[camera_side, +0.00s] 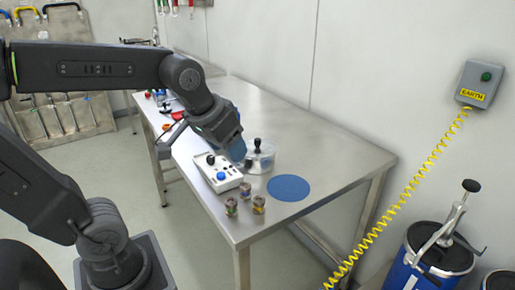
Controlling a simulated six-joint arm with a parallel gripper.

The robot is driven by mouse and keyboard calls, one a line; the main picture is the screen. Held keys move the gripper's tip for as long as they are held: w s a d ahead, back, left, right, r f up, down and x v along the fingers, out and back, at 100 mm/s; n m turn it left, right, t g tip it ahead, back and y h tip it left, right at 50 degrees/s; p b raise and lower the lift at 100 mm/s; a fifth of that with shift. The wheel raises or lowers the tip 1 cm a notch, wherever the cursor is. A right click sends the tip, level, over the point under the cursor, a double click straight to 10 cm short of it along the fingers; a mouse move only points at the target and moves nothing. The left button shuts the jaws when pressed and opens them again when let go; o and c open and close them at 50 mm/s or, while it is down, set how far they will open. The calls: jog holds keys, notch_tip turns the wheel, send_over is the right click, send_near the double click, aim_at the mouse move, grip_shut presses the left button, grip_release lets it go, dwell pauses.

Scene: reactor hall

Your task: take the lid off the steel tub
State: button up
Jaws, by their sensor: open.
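The steel tub (262,165) stands on the metal table, a small round pale container partly hidden behind my gripper. Its lid (266,149) is on top, with a black knob (257,143) standing up in the middle. My gripper (240,157) is open and points down, just left of the tub in the picture. Its fingers are small and blurred here, and I cannot tell whether they touch the tub or are only in front of it. Nothing shows between them.
A white control box (226,185) with knobs stands left of the tub. A flat blue disc (290,188) lies bare to the right. Small jars (258,205) stand near the front corner. The table (330,160) is clear to the right; a wall rises behind.

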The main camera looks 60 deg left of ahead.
jog(key=w+a+n+g+y, duration=0.1)
jog(key=w+a+n, duration=0.3)
jog(key=w+a, duration=0.55)
jog(key=n+g+y, duration=0.1)
jog(key=n, duration=0.1)
send_near(258, 139)
jog(key=f, duration=0.1)
jog(key=a+f, duration=0.1)
jog(key=f, duration=0.1)
jog(key=shift+s+n, duration=0.1)
jog(key=shift+n, duration=0.2)
jog(key=shift+w+x, duration=0.2)
jog(key=shift+x, duration=1.4)
jog(key=shift+w+x, duration=0.25)
jog(key=shift+x, duration=1.35)
jog(key=shift+d+r, duration=0.1)
jog(key=shift+r, duration=0.05)
jog(key=shift+c, duration=0.3)
grip_shut()
jog(key=shift+r, duration=0.1)
